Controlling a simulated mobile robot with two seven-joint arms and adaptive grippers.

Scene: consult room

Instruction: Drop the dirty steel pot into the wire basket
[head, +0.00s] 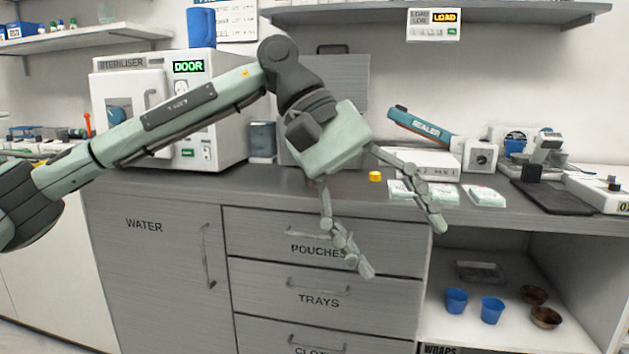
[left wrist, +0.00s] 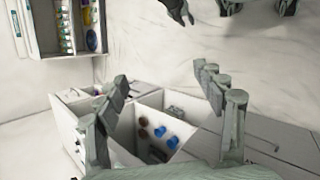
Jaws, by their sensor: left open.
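Two small brown, stained round pots, one farther back (head: 533,295) and one nearer (head: 545,317), stand in the open compartment at the lower right; I cannot tell which is the dirty steel pot. They show small in the left wrist view (left wrist: 160,132). A grey rectangular container (head: 480,270), perhaps the wire basket, sits at the compartment's back, too small to be sure. My left gripper (head: 402,247) is open and empty in front of the counter, left of the compartment and apart from the pots. In the left wrist view its fingers (left wrist: 160,78) are spread wide.
Two blue cups (head: 456,300) (head: 492,309) stand left of the pots. The counter (head: 300,184) above holds a steriliser (head: 215,95), a sealer (head: 425,126), white packets (head: 484,195) and a yellow cap (head: 375,176). Drawers (head: 270,270) are below the counter's front edge.

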